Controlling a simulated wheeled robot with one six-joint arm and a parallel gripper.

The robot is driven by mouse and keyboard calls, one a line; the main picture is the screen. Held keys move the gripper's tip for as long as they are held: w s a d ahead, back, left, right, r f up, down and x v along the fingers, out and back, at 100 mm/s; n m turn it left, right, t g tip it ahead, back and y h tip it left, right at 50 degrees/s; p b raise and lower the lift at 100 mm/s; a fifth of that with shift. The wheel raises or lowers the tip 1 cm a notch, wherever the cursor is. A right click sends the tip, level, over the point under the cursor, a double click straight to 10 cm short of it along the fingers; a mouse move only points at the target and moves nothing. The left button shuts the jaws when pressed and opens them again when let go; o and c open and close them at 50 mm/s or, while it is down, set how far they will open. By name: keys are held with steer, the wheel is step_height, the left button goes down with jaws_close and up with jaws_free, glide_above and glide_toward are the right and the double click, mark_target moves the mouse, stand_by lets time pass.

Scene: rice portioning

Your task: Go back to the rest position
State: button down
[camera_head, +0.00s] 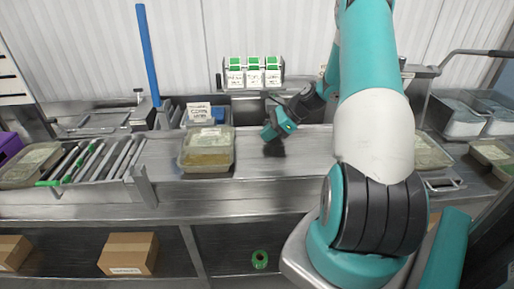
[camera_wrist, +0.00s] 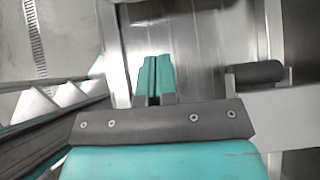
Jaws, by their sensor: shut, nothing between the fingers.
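My gripper (camera_head: 268,134) is over the steel counter (camera_head: 310,160), right of a lidded container of yellowish food. In the wrist view my gripper (camera_wrist: 154,78) has its two teal fingers pressed together with nothing between them. The bare metal surface (camera_wrist: 190,50) lies beyond the fingertips. My teal and white arm runs across the right of the head view and hides part of the counter.
The food container (camera_head: 207,150) stands left of my gripper. A green and white box set (camera_head: 253,73) stands behind. Cardboard box (camera_head: 128,253) and a green roll (camera_head: 260,259) sit on the lower shelf.

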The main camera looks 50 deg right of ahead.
steer(key=a+r+n+g+b, duration=0.1)
steer(key=a+r+n, duration=0.35)
steer(key=a, duration=0.35)
steer(key=s+a+r+n+g+b, duration=0.1)
steer(key=a+r+n+g+b, duration=0.15)
steer(key=a+n, duration=0.45)
steer(key=a+r+n+g+b, duration=0.1)
steer(key=a+r+n, duration=0.35)
steer(key=a, duration=0.35)
steer(key=s+a+r+n+g+h+b, duration=0.1)
steer(key=s+a+n+g+h+b, duration=0.1)
steer(key=s+a+n, duration=1.3)
steer(key=s+n, duration=0.2)
steer(key=s, duration=0.2)
steer(key=shift+a+n, duration=0.3)
steer(key=shift+n, duration=0.1)
